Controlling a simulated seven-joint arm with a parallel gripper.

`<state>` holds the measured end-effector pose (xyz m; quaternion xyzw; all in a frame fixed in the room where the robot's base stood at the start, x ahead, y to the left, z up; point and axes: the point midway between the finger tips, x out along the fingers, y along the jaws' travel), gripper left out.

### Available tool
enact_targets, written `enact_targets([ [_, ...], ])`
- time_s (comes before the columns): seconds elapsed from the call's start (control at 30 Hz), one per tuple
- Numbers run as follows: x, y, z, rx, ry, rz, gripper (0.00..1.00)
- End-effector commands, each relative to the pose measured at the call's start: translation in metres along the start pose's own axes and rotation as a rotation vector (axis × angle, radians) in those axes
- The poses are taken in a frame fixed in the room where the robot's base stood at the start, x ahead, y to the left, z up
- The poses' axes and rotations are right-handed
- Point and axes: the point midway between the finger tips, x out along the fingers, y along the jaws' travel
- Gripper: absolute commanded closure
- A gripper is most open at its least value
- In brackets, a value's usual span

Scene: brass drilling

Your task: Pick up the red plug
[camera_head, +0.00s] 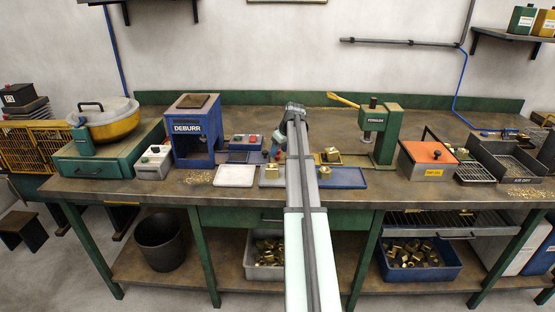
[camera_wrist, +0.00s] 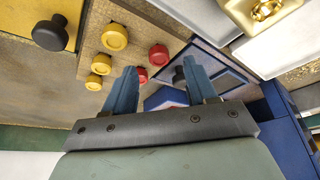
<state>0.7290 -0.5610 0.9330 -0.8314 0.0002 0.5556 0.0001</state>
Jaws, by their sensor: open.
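Two red plugs show in the wrist view on a tan board. One red plug (camera_wrist: 158,54) is farther from the gripper. The other red plug (camera_wrist: 141,74) is close to the tip of the left finger, partly hidden by it. Several yellow plugs, one of them a large yellow plug (camera_wrist: 115,37), sit on the same board (camera_wrist: 140,18). My gripper (camera_wrist: 162,74) is open, its two blue fingers apart with nothing held between them. I cannot tell how high the fingertips are above the board. In the head view my arm covers most of this area.
A black knob (camera_wrist: 50,33) on a yellow plate lies left of the board in the wrist view. The blue deburr machine (camera_head: 193,145) and white tray (camera_head: 235,176) stand left of my arm. A blue tray (camera_head: 343,178) and green press (camera_head: 379,132) are right of it.

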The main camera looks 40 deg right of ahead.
Motion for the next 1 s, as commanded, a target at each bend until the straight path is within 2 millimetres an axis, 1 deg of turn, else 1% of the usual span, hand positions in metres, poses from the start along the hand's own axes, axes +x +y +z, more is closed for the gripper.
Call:
enact_targets([
  [0.03,0.008,0.000,0.004,0.000,-0.002,-0.002,0.43],
  [0.1,0.017,0.000,0.002,0.000,0.000,-0.001,0.43],
  [0.2,0.025,0.000,0.002,0.000,0.000,0.000,0.43],
  [0.43,0.027,0.000,0.002,0.000,0.000,0.000,0.43],
  [0.47,0.027,0.000,0.002,0.000,0.000,0.000,0.45],
  [0.93,0.026,0.000,0.002,0.000,0.000,0.000,0.90],
  [1.0,0.026,0.000,0.002,0.000,0.000,0.000,0.92],
])
